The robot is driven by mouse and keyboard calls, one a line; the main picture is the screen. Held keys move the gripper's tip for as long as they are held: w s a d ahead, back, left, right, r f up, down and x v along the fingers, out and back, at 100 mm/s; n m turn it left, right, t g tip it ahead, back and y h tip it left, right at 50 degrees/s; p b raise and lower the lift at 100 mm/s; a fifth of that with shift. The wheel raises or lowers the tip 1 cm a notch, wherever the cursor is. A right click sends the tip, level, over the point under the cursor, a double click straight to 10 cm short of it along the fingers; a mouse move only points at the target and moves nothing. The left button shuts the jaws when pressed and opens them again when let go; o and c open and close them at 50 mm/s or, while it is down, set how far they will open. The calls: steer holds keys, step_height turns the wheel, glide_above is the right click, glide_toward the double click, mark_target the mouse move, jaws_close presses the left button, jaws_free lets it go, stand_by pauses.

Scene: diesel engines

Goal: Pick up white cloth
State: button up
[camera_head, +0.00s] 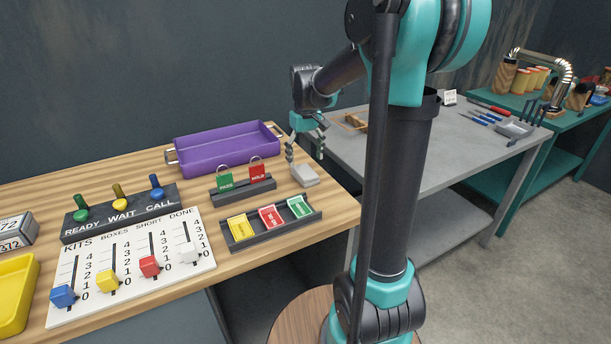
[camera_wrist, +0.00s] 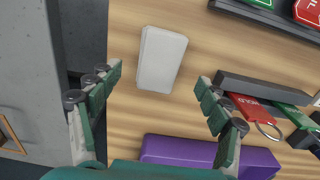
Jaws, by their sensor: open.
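The white cloth (camera_head: 305,176) is a small folded block lying flat on the wooden bench near its right end in the head view. In the wrist view the cloth (camera_wrist: 161,60) lies a little beyond the fingertips, between the lines of the two fingers. My gripper (camera_head: 306,152) is above the bench, just behind and over the cloth, pointing down. In the wrist view my gripper (camera_wrist: 158,76) has its green fingers spread wide with nothing between them. No contact with the cloth shows.
A purple tray (camera_head: 224,149) stands behind. A rack with green and red tags (camera_head: 242,182) is close left of the cloth, and a dark card tray (camera_head: 270,224) is in front. The wooden bench (camera_head: 340,208) ends just right; a grey table (camera_head: 440,150) stands beyond.

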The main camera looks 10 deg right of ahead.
mark_target(305, 170)
steer(key=shift+w+f, duration=0.2)
steer(key=shift+f, duration=2.7)
steer(key=shift+c, duration=0.3)
steer(key=c, duration=1.2)
